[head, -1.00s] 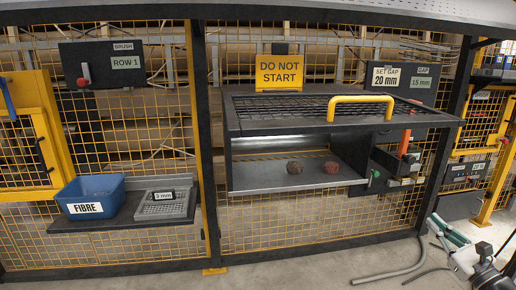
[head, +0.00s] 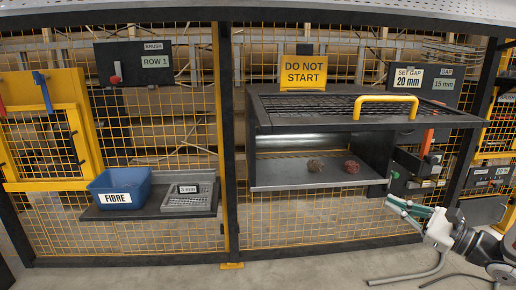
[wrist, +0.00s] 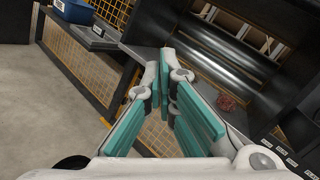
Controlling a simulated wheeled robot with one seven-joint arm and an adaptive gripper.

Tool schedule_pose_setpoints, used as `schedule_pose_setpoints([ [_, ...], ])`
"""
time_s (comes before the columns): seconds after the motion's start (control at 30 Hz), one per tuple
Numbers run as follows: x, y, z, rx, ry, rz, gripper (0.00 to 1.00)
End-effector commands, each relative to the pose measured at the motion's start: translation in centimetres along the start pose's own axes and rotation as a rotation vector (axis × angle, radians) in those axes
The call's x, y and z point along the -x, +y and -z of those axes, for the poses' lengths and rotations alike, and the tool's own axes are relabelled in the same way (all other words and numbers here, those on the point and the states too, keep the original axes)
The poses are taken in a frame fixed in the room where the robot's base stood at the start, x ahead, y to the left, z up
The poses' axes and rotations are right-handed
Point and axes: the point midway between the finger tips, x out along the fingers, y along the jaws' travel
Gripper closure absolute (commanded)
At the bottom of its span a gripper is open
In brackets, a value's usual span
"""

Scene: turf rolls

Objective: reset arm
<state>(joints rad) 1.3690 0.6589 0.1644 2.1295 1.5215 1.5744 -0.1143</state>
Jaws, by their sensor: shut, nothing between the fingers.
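My gripper (head: 398,203) is at the lower right of the head view, in front of and below the right end of the open bay. Its teal-padded fingers also show in the wrist view (wrist: 165,80), tips together, with nothing between them. My arm comes in from the right edge of the head view. The gripper looks apart from the bay's shelf (head: 320,182), though the exact distance is hard to tell.
A blue FIBRE bin (head: 120,186) and grey tray (head: 188,200) sit on the left shelf. A grey hose (head: 410,275) lies on the floor.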

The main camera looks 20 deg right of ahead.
Motion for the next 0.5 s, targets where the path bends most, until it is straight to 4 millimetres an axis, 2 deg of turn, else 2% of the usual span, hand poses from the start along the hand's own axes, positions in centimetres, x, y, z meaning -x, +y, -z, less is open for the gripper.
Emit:
schedule_pose_setpoints([
  [0.03, -2.0, 1.6, -1.9, 0.029, -0.011, -0.09, 1.0],
  [0.1, -4.4, 4.6, -4.7, 0.073, -0.025, -0.235, 1.0],
  [0.23, -7.3, 10.8, -9.6, 0.17, -0.047, -0.512, 1.0],
  [0.37, -8.1, 17.1, -13.9, 0.283, -0.067, -0.774, 1.0],
  [0.5, -6.9, 23.1, -17.7, 0.426, -0.084, -1.037, 1.0],
])
